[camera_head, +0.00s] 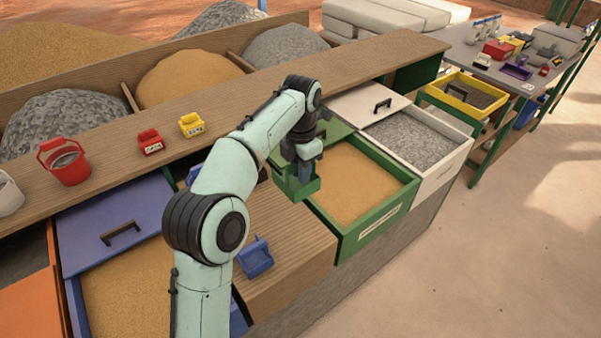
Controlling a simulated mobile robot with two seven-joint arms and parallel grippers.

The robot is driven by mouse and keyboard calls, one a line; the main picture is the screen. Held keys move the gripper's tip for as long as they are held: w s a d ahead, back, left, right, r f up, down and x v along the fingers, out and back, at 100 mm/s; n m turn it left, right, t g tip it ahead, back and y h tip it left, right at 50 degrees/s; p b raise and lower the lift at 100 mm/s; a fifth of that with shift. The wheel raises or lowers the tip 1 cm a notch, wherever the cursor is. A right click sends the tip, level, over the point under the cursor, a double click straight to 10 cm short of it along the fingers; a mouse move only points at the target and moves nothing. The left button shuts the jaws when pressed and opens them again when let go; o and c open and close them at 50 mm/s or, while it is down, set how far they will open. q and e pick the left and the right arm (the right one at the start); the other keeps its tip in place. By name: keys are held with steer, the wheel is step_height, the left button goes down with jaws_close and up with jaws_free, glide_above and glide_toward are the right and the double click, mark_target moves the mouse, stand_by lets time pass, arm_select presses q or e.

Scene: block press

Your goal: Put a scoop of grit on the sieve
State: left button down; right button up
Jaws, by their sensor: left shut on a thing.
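My left gripper (304,172) is shut on a green scoop (296,187). It holds the scoop over the left edge of the green bin (374,235), which is full of yellow-tan grains (352,186). Whether the scoop touches the bin or carries grains I cannot tell. Grey grit-like gravel (412,143) fills the white bin (458,158) to the right. A yellow-framed tray with a dark flat inside, perhaps the sieve (476,80), sits at the far right by the table. My right gripper is not in view.
A blue scoop (256,257) lies on the wooden top left of the green bin. A blue bin (74,305) with a handled lid (118,232) is at lower left. A red bucket (66,168) and small red and yellow boxes stand on the shelf. Open floor lies at right.

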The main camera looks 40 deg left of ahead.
arm_select(q)
step_height(320, 180, up, 3)
steer(key=shift+w+f+p, duration=0.1)
steer(key=shift+f+p, duration=0.1)
steer(key=shift+p, duration=0.45)
steer(key=shift+f, duration=0.1)
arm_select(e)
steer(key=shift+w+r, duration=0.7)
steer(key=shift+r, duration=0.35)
arm_select(q)
steer(key=shift+f, duration=0.1)
